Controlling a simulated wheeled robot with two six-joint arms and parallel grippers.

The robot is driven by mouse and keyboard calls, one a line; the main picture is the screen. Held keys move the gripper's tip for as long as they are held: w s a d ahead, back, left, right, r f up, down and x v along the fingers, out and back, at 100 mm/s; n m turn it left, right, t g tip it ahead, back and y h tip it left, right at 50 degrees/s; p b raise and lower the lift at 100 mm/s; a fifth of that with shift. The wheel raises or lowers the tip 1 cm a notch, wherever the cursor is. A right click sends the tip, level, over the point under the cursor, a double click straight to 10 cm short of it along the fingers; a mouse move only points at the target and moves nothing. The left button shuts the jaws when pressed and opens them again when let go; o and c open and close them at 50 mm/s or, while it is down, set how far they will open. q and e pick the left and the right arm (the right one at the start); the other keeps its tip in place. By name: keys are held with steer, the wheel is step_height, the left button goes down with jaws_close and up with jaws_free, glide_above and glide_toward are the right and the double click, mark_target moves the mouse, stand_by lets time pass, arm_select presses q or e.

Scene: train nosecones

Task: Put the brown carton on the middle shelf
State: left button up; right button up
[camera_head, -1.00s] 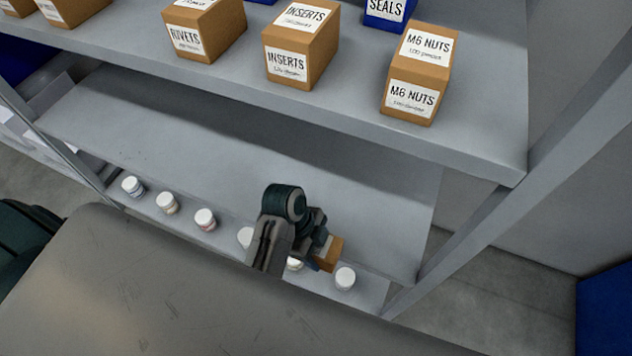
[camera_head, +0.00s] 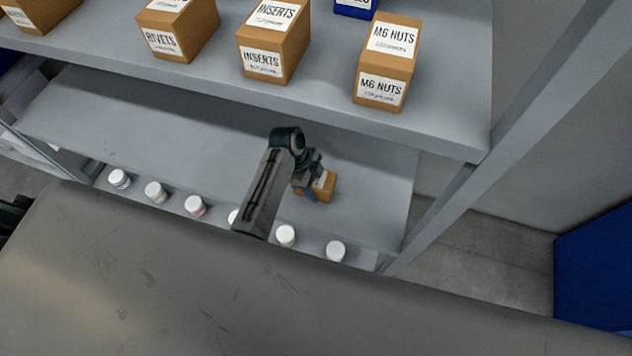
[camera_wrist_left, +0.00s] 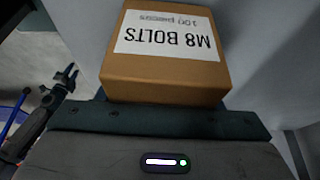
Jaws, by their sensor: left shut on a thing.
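The brown carton (camera_head: 327,190) is in my left gripper (camera_head: 308,188), over the right part of the grey middle shelf (camera_head: 375,200). I cannot tell whether its underside touches the shelf. In the left wrist view the carton (camera_wrist_left: 165,75) has a white label reading "M8 BOLTS", upside down in the picture. The jaws of the left gripper (camera_wrist_left: 160,118) are shut on it. My right gripper (camera_wrist_left: 66,78) seems to show small at the left of the left wrist view; its jaw state is unclear.
The upper shelf (camera_head: 440,120) carries several labelled brown cartons, among them M6 NUTS (camera_head: 382,90) and INSERTS (camera_head: 262,60). A row of white-lidded jars (camera_head: 195,206) stands on the lower shelf. A grey post (camera_head: 530,100) is at right. The middle shelf looks otherwise bare.

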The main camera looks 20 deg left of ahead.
arm_select(q)
steer(key=shift+f, duration=0.25)
steer(key=shift+f, duration=0.1)
steer(key=o, duration=1.3)
steer(key=shift+o, duration=0.6)
